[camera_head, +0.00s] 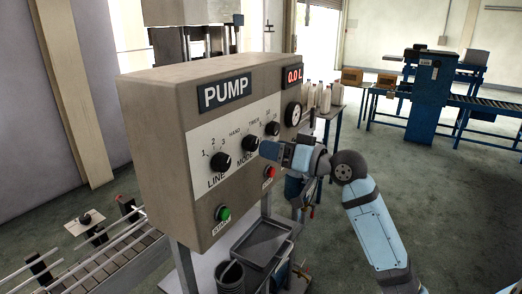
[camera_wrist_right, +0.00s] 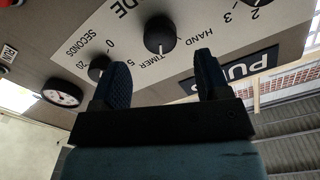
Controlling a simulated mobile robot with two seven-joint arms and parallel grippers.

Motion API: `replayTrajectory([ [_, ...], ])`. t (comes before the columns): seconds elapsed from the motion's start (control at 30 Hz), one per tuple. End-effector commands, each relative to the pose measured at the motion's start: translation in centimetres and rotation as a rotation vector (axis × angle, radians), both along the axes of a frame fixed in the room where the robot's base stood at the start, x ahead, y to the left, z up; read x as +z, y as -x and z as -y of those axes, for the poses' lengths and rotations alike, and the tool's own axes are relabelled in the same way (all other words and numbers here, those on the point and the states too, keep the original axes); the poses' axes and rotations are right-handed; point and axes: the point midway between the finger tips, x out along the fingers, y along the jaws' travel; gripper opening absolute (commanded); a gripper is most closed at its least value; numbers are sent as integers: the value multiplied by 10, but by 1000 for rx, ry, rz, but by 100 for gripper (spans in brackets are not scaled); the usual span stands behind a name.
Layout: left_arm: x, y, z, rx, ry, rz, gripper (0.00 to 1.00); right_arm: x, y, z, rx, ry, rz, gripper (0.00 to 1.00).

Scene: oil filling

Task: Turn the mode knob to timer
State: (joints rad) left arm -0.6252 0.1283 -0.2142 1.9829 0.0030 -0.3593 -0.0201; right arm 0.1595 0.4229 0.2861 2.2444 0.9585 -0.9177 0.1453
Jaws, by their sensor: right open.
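The pump panel (camera_head: 205,120) carries a row of black knobs. The mode knob (camera_head: 250,143) is the middle one, with HAND and TIMER printed above it. In the right wrist view, upside down, the mode knob (camera_wrist_right: 160,36) shows beyond the fingertips, in the gap between them. A pale mark is on its side towards the labels; I cannot tell exactly which label it points to. My right gripper (camera_head: 265,149) is beside the mode knob in the head view. Its two fingers (camera_wrist_right: 160,72) are apart, with nothing between them. My left gripper is not in view.
The line knob (camera_head: 221,162) and seconds knob (camera_head: 272,128) flank the mode knob. A green start button (camera_head: 223,213) and red button (camera_head: 269,172) sit below. A round gauge (camera_head: 294,114) is at right. A dark tray (camera_head: 263,243) is under the panel.

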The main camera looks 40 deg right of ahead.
Motion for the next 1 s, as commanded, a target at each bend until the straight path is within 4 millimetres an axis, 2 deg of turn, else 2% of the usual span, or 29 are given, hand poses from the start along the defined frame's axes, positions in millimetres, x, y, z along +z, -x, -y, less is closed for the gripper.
replayTrajectory([
  [0.03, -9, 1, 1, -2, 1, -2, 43, -5, 13, 5, -1, 6, -1, 69],
  [0.2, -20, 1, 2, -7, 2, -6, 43, -5, 47, 19, -1, 4, -1, 69],
  [0.4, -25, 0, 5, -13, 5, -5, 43, -2, 73, 30, 0, 1, 0, 69],
  [0.6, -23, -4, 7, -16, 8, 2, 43, 0, 82, 33, 1, 0, -1, 69],
  [1.0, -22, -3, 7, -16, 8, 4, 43, 0, 81, 33, 1, 0, 0, 69],
])
